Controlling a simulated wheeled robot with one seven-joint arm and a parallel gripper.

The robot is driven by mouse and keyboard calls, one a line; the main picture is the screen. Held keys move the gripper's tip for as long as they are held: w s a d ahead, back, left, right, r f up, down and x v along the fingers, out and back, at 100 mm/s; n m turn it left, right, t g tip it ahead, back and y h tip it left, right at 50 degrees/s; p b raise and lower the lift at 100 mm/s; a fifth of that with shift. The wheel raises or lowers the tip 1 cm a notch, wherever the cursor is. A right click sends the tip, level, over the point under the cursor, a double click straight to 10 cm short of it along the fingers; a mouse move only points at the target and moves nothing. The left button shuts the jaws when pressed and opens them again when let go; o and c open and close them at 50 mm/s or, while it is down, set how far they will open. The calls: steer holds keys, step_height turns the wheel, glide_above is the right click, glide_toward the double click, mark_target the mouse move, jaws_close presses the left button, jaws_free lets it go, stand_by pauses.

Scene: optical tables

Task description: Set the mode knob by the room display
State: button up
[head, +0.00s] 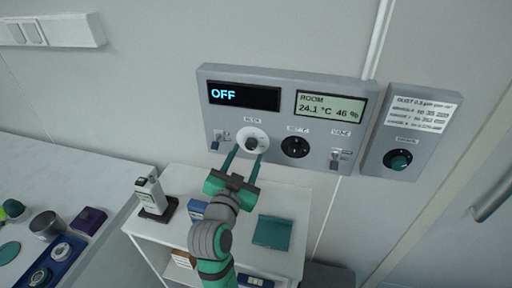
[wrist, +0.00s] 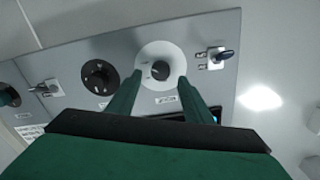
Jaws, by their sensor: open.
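The grey wall panel (head: 270,112) carries a room display (head: 330,107) reading "ROOM 24.1 °C 46 %" and a dark display (head: 243,96) reading "OFF". Below the OFF display is a dark knob (head: 252,144) on a white round dial; its label is too small to read surely. It also shows in the wrist view as the dark knob (wrist: 160,70). My gripper (head: 247,154) is open, its green fingers at either side of this knob. In the wrist view my gripper (wrist: 161,80) has its fingertips over the white dial's edges; contact cannot be told.
A black dial (head: 296,147) sits to the right, with toggle switches (head: 216,141) and (head: 335,160) at the panel's sides. A white cart (head: 285,205) with small items stands below.

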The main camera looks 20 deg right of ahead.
mark_target(251, 146)
steer(key=x, duration=0.3)
steer(key=shift+w+a, duration=0.1)
steer(key=shift+w, duration=0.15)
steer(key=shift+w+d, duration=0.25)
steer(key=shift+d, duration=0.3)
